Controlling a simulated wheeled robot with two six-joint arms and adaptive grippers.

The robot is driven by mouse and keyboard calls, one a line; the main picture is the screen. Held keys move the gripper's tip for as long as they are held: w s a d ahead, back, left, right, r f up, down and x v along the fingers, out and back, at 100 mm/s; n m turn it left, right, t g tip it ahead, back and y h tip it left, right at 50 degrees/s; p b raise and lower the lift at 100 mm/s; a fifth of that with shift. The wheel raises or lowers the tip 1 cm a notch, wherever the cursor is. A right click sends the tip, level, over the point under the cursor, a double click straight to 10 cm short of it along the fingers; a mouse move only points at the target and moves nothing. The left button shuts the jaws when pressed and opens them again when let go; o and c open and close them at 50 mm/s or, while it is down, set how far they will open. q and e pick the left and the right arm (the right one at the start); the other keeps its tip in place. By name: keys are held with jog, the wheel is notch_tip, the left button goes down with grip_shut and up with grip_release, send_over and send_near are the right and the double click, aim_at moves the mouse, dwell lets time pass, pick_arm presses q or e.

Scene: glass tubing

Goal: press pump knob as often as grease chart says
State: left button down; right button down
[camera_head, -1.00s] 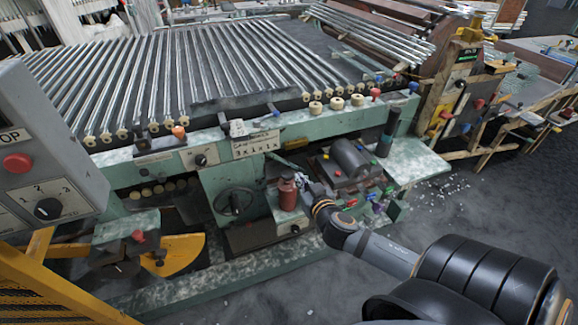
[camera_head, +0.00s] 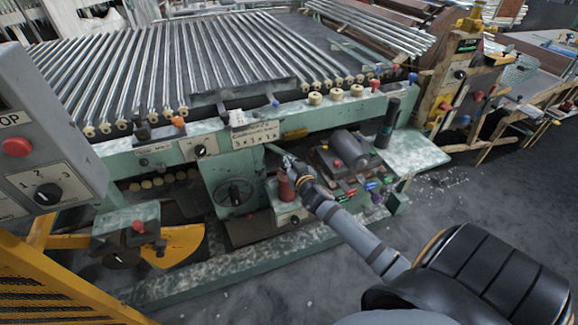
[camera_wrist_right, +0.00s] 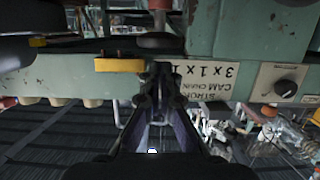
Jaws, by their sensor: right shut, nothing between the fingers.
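The grease chart (camera_head: 255,135) is a pale plate on the green beam of the machine. It reads about "3 x 1 x 1" in large print. In the wrist view the chart (camera_wrist_right: 210,80) is partly hidden behind my finger; "CAM CHAIN" shows on it. A dark red cylinder (camera_head: 285,188), apparently the pump's, stands below the chart. I cannot make out the pump knob. My right gripper (camera_head: 288,161) is just above and beside the red cylinder; contact cannot be told. In the wrist view my right gripper (camera_wrist_right: 160,75) is shut and empty.
A black handwheel (camera_head: 235,192) is left of the red cylinder. A dark motor (camera_head: 347,150) and several small coloured knobs are to the right. A grey control box (camera_head: 45,160) stands at left. Glass tubes lie across the rollers above. The right floor is open.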

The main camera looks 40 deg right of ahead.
pick_arm(q)
jog(key=shift+s+a+f, duration=0.15)
jog(key=shift+s, duration=0.3)
pick_arm(e)
jog(key=shift+f, duration=0.65)
